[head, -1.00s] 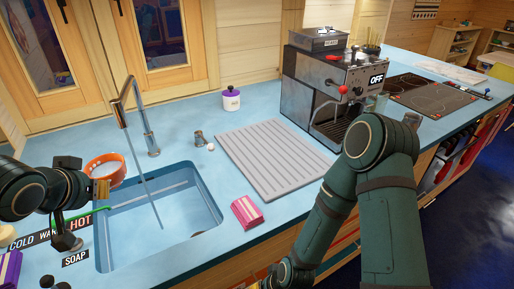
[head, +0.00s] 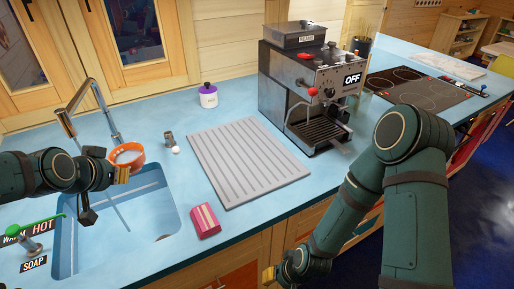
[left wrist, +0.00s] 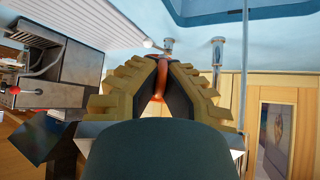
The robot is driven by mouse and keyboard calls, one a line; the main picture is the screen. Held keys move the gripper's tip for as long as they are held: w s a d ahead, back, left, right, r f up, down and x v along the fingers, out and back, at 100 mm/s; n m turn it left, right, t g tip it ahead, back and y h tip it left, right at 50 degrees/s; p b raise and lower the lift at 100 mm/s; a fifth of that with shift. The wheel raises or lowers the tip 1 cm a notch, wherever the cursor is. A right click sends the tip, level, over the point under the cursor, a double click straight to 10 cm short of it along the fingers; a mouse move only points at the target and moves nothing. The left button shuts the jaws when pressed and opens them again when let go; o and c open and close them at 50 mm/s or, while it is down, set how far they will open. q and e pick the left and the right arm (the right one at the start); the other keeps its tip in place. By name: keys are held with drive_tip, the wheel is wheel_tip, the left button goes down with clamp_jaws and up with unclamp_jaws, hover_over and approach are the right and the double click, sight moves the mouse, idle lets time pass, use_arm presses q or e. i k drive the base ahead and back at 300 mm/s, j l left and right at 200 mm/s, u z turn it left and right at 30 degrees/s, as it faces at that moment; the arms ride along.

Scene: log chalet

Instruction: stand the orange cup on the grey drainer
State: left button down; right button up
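The orange cup (head: 127,157) is at the tips of my left gripper (head: 122,175), over the back of the sink and in front of the tap's base. In the left wrist view the fingers (left wrist: 160,85) close on a thin orange part of the cup (left wrist: 161,72); most of the cup is hidden there. The grey drainer (head: 248,165) is a flat ribbed board, bare, on the counter to the right of the sink. My right gripper (head: 268,276) shows only as a small tip at the lower edge, away from the drainer.
A pink sponge (head: 205,221) lies at the drainer's front left. A purple-lidded pot (head: 208,97) stands behind it, and a coffee machine (head: 318,85) at its right.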

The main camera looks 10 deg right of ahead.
sight(241, 176)
drive_tip(key=i+l+z, duration=0.1)
drive_tip(key=l, duration=0.35)
drive_tip(key=i+l+z, duration=0.1)
drive_tip(key=l, duration=0.3)
drive_tip(key=i+l+z, duration=0.1)
drive_tip(key=l, duration=0.3)
drive_tip(key=i+l, duration=0.05)
drive_tip(key=i, duration=0.05)
